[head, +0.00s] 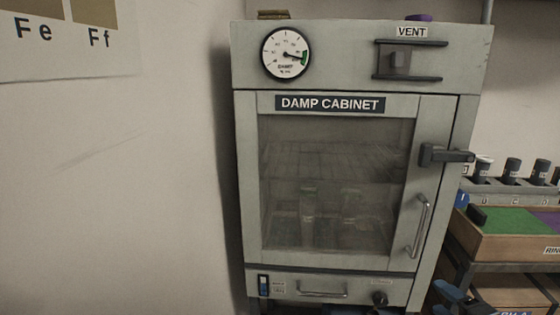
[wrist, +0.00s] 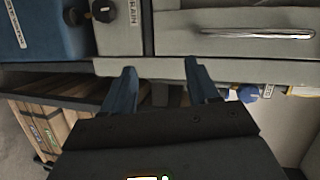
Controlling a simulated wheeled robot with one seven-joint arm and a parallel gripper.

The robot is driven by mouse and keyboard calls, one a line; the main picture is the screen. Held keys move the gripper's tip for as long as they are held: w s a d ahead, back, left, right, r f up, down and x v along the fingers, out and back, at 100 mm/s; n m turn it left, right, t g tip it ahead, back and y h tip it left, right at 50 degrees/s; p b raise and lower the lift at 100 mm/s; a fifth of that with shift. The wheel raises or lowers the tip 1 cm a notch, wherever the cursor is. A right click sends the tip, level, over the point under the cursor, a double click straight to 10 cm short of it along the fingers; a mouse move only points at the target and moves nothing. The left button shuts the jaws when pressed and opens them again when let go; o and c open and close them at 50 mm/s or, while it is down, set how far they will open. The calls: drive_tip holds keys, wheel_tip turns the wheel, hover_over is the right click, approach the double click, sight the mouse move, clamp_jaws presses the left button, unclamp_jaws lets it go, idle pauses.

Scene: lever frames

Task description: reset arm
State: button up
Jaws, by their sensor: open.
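My gripper (wrist: 160,72) shows in the wrist view with its two dark blue fingers spread apart and nothing between them. The fingertips are close to the lower edge of a grey-green cabinet front, and I cannot tell whether they touch it. The damp cabinet (head: 424,130) fills the middle of the head view. Its glass door (head: 335,180) looks shut, with a dark latch lever (head: 447,155) lying across the right edge.
A round gauge (head: 286,54) has its needle near a green band. A vent slide (head: 400,62) is at top right. A wooden tray (head: 490,238) with a green surface and several dark jars stand to the right. The wrist view shows a metal bar handle (wrist: 258,34) and a blue box (wrist: 40,30).

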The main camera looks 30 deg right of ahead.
drive_tip(key=s+a+f+n+g, duration=0.1)
drive_tip(key=s+a+f+n, duration=0.1)
drive_tip(key=s+a+n, duration=0.5)
drive_tip(key=s+a+f+n+g, duration=0.15)
drive_tip(key=s+a, duration=0.45)
drive_tip(key=a, duration=0.6)
drive_tip(key=s+a+r+n+t+y, duration=0.2)
drive_tip(key=s+a+r+n+y, duration=0.1)
drive_tip(key=s+a+r+n, duration=0.8)
wheel_tip(320, 180, up, 2)
drive_tip(key=s+a, duration=0.1)
drive_tip(key=s, duration=0.1)
drive_tip(key=shift+s+y+p, duration=0.3)
drive_tip(key=shift+y+p, duration=0.1)
drive_tip(key=shift+n, duration=0.25)
